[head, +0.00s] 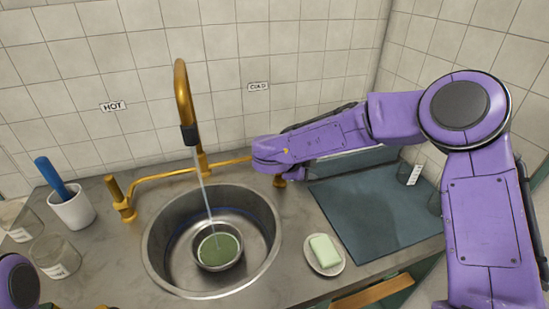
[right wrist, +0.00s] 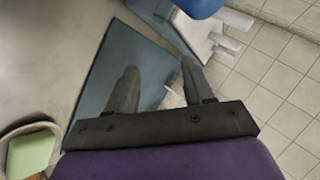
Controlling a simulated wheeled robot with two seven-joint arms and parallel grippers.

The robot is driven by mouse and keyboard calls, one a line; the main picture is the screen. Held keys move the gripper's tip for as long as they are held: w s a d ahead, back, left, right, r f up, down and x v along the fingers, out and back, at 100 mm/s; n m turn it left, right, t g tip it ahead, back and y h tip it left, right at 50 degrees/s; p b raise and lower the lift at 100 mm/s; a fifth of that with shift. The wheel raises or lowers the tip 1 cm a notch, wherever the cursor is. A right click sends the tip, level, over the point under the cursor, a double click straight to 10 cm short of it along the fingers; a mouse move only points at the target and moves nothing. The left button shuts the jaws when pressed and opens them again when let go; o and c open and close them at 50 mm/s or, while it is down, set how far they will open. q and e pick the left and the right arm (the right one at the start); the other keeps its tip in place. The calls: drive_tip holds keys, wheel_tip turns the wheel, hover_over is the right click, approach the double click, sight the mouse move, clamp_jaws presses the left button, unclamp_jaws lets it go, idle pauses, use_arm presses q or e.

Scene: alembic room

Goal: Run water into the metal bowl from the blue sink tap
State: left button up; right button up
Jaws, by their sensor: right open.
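The metal bowl (head: 220,264) sits upright in the round steel sink (head: 153,262), with a greenish surface inside it. A thin stream of water (head: 205,192) falls into the bowl from the black-tipped brass spout (head: 181,95). My right gripper is at the brass tap fittings under the COLD label (head: 258,87); its fingers are hidden in the head view. A brass knob (head: 279,181) shows just below my right wrist. In the right wrist view my right gripper (right wrist: 158,85) is open, with nothing visible between its fingers. My left gripper is out of view.
A brass hot-side tap (head: 121,201) stands left under the HOT label (head: 113,106). A white cup (head: 71,207) with a blue-handled tool and glass jars (head: 54,257) are at left. A soap dish (head: 338,265) and blue-grey mat (head: 375,215) lie right.

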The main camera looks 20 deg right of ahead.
drive_tip(key=s+a+n+t+y+p, duration=0.1)
drive_tip(key=s+a+n+t+y, duration=0.2)
drive_tip(key=n+t, duration=0.65)
drive_tip(key=a+n+t+y, duration=0.2)
drive_tip(key=a+n+t, duration=0.25)
drive_tip(key=n, duration=0.95)
drive_tip(key=shift+m, duration=0.25)
drive_tip(key=p+x, duration=0.1)
drive_tip(key=x, duration=0.5)
drive_tip(key=p+x, duration=0.1)
drive_tip(key=x, duration=0.2)
drive_tip(key=shift+w+a+p, duration=0.2)
drive_tip(key=shift+p, duration=0.15)
drive_tip(key=shift+w+f, duration=0.1)
drive_tip(key=shift+w, duration=0.2)
